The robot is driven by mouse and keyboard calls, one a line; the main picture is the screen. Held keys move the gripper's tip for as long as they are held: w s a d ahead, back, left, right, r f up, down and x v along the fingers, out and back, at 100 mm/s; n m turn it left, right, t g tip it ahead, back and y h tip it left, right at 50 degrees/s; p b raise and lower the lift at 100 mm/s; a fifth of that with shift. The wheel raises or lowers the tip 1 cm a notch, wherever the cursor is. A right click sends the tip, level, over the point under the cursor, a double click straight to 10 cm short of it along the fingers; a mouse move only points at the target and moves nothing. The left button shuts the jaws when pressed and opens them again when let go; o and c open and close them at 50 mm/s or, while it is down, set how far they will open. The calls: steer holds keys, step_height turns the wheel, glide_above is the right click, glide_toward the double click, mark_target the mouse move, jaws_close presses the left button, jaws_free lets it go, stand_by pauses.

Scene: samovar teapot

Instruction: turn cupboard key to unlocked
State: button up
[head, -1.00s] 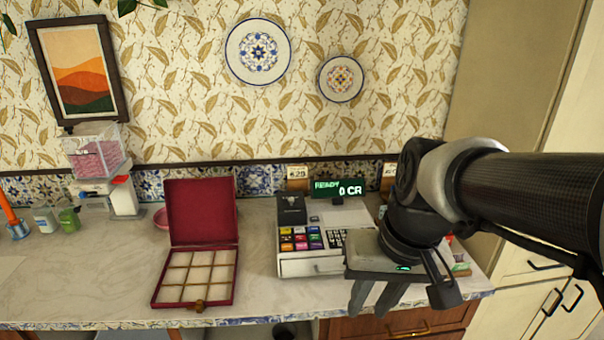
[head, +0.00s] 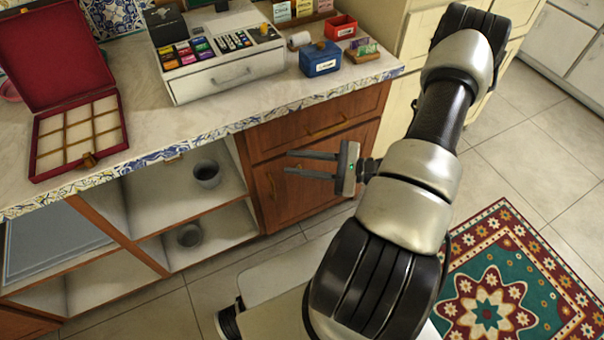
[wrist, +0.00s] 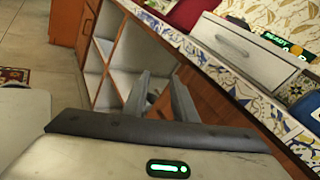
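The wooden cupboard (head: 295,195) stands under the counter, with a drawer front and its handle (head: 328,128) above the door. A small dark detail shows on the door near its left side, partly behind my fingers; I cannot make out whether it is the key. My gripper (head: 288,162) is in front of the cupboard door, its two fingers apart and pointing left, with nothing between them. In the wrist view the open fingers (wrist: 158,98) reach toward the wooden front and the open shelves. No key is clear in either view.
Open shelves (head: 180,205) with grey pots (head: 207,174) are left of the cupboard. The counter edge (head: 220,130) runs above. On it are a cash register (head: 225,80), a red box (head: 80,140) and a blue box (head: 320,60). A patterned rug (head: 500,285) lies at right.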

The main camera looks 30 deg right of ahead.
steer(key=s+d+f+m+t+h+b, duration=0.25)
steer(key=f+m+h, duration=0.2)
steer(key=f, duration=0.35)
steer(key=s+d+f+m+t+h+b, duration=0.1)
steer(key=d+f+m+t+h, duration=0.3)
steer(key=f, duration=0.4)
steer(key=s+d+f+m+t+h+b, duration=0.1)
steer(key=s+f+m+h+b, duration=0.1)
steer(key=f+m+h, duration=0.5)
steer(key=w+y+b, duration=0.2)
steer(key=w, duration=1.5)
steer(key=shift+w+a+f+n+b, duration=0.2)
steer(key=shift+w+f+n+b, duration=0.1)
steer(key=shift+w+f+n, duration=0.15)
steer(key=shift+s, duration=0.1)
jaws_close()
